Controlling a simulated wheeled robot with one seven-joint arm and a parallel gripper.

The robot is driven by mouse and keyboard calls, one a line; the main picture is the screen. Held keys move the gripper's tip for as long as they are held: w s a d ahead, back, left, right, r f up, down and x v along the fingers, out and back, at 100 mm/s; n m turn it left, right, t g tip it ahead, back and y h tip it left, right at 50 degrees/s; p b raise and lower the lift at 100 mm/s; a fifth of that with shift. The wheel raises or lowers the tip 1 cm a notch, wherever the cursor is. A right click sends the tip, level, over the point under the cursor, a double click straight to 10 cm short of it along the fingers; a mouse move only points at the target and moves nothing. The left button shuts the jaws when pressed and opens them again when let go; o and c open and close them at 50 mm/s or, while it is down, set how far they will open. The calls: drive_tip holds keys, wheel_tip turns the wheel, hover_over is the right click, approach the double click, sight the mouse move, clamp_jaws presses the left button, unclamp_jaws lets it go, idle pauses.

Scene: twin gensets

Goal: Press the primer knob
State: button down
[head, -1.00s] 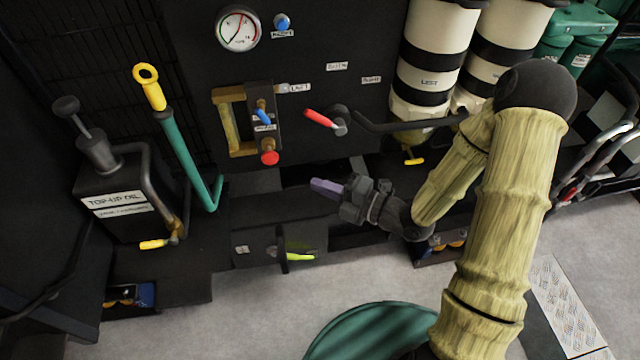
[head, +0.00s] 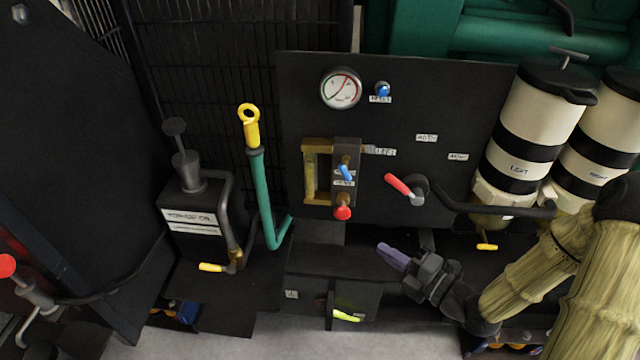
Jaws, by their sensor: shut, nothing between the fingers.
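No label reading primer is legible, so I cannot tell for sure which part is the primer knob. A black plunger knob (head: 175,127) stands upright on the dark top-up oil box (head: 192,240) at the left. A round red knob (head: 342,213) sits below the brass-framed sight glass on the black panel (head: 440,95). My gripper (head: 390,256) has purple fingers, shut and empty. It points up and left, below the red-handled lever (head: 397,184) in the picture, and appears to touch nothing. It is to the right of both knobs.
A green lever with a yellow ring grip (head: 252,128) stands between the oil box and the panel. A gauge (head: 341,88) and a blue reset button (head: 382,89) are above. Striped filter canisters (head: 520,135) and a black pipe (head: 500,211) are at right.

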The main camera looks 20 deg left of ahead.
drive_tip(key=shift+f+b, duration=0.15)
drive_tip(key=shift+b, duration=0.2)
drive_tip(key=b, duration=0.5)
drive_tip(key=shift+w+f, duration=0.25)
drive_tip(key=shift+f, duration=0.1)
drive_tip(key=b, duration=0.5)
drive_tip(key=shift+s+r+h, duration=0.1)
drive_tip(key=shift+s+h, duration=0.05)
drive_tip(key=shift+h, duration=0.25)
drive_tip(key=shift+m+t, duration=0.6)
drive_tip(key=shift+m, duration=0.3)
drive_tip(key=s+r+b, duration=0.1)
drive_tip(key=s+b, duration=0.1)
drive_tip(key=b, duration=0.3)
drive_tip(key=s+r+b, duration=0.1)
drive_tip(key=b, duration=0.3)
drive_tip(key=shift+s+a+b, duration=0.15)
drive_tip(key=shift+s+b, duration=0.2)
drive_tip(key=shift+a, duration=0.1)
